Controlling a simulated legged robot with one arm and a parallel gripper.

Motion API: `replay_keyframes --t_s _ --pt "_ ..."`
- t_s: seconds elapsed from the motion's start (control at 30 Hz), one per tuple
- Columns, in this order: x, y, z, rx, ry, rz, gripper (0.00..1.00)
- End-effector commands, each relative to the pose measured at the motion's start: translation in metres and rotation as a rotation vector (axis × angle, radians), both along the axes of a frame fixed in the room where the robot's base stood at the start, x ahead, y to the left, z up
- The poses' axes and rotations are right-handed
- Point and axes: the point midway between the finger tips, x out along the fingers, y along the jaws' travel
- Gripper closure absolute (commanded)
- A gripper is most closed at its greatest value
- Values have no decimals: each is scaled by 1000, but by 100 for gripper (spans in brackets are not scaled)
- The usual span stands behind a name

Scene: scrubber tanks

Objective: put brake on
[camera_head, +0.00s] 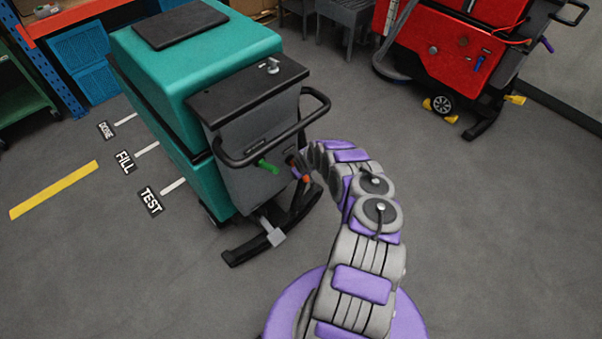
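A teal scrubber tank (185,85) with a grey front panel stands left of centre. A black handle bar (305,130) runs across its front, with a green lever (268,166) below it. A light grey pedal (274,234) sticks out low at the front, above a black curved base bar (243,254). I cannot tell which part is the brake. My purple and grey arm reaches up and bends left to the machine's front. My gripper (300,168) is beside the panel's right edge, right of the green lever. Its fingers are small and partly hidden, so opening and contact are unclear.
A red scrubber (455,50) with yellow pedals (440,108) stands at the back right. Floor labels TEST (150,201), FILL (125,162) and DONE (106,131) lie left, near a yellow floor stripe (55,190). Shelving stands behind. The right foreground floor is clear.

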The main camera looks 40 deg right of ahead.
Motion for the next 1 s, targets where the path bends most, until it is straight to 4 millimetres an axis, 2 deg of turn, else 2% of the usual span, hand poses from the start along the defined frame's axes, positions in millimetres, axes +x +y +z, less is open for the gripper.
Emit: replay_keyframes --t_s 0.13,0.67,1.0 --pt "0 0 0 0 0 0 48" --pt "0 0 0 0 1 0 99" --pt "0 -1 0 0 3 -1 100"
